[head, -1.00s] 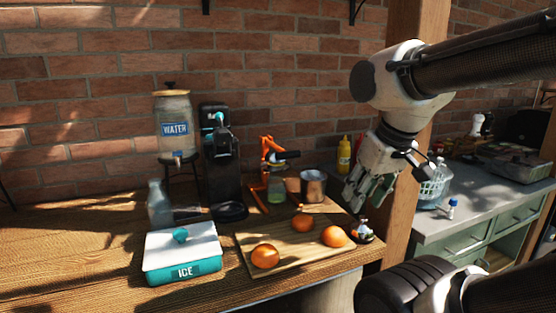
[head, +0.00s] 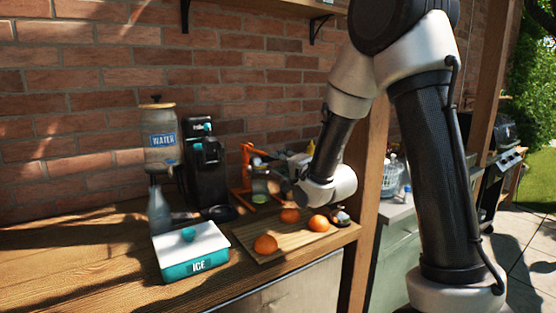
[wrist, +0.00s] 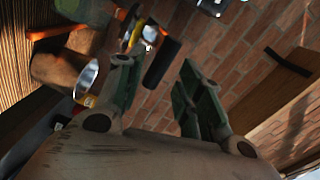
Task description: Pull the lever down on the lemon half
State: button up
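The orange lever press (head: 247,165) stands on the wooden table near the brick wall, partly covered by my arm in the head view. A glass (head: 260,188) is at its base. In the wrist view, a black lever handle (wrist: 162,63) shows in the gap between the fingers of my gripper (wrist: 156,70). The green-padded fingers are apart, and the handle appears beyond or just at their tips; I cannot tell the depth. No grip on it shows. In the head view my wrist hides most of the fingers. I cannot make out the lemon half.
A cutting board (head: 268,252) with oranges (head: 265,245) lies in front of the press. A black machine (head: 203,170) and a water dispenser (head: 161,140) stand to its left. The ice box (head: 180,262) is at the front left. A wooden post (head: 362,245) rises at the right.

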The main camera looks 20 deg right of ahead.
send_near(259, 156)
jog(key=w, duration=0.2)
jog(key=w+r, duration=0.1)
jog(key=w, duration=0.1)
jog(key=shift+a, duration=0.35)
jog(key=shift+c, duration=0.4)
jog(key=shift+f, duration=0.1)
grip_shut()
